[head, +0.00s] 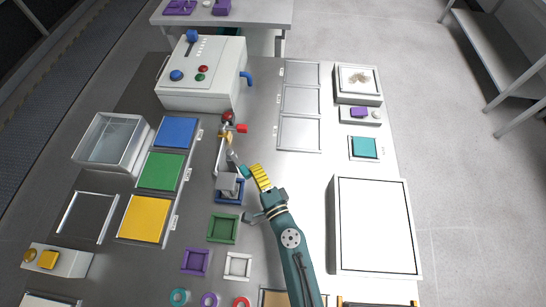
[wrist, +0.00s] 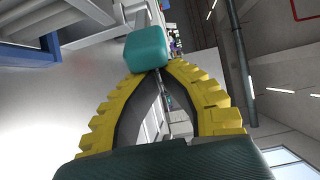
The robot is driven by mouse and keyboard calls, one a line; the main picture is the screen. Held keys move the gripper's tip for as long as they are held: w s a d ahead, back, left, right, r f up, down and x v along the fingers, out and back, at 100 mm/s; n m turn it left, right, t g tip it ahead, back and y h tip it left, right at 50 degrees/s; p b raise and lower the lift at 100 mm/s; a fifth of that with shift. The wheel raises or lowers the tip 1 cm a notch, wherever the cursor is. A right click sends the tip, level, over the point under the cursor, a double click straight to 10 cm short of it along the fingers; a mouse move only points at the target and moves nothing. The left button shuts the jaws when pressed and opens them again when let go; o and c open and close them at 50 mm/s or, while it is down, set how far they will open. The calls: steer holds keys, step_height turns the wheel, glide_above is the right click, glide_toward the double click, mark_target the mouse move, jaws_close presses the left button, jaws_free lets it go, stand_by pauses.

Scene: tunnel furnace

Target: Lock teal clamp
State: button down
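The teal clamp shows its teal handle tip (head: 244,171) in the head view, at the end of a grey metal lever just right of the blue fixture (head: 230,197). A grey block (head: 228,182) sits in that fixture. The handle tip is large in the wrist view (wrist: 147,47), at the fingertips and partly covering the left one. My gripper (head: 256,171) has yellow ribbed fingers, and its tips come together in the wrist view (wrist: 163,70), with nothing visible between them. The tips are against or very close to the handle; contact is unclear. The clamp's base is partly hidden.
A red-handled clamp (head: 241,128) stands just beyond the teal one. A white control box (head: 202,75) is at the back left. Blue, green and yellow panels (head: 160,170) lie left. A green frame (head: 223,228) lies near my wrist. A large white tray (head: 374,225) is right.

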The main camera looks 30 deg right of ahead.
steer(key=a, duration=0.2)
steer(key=shift+s+a, duration=0.25)
steer(key=shift+a, duration=1.4)
steer(key=shift+w, duration=0.1)
steer(key=s+d+b, duration=0.2)
steer(key=d, duration=0.2)
steer(key=s+a+p, duration=0.2)
steer(key=s+a, duration=0.5)
steer(key=shift+a, duration=0.2)
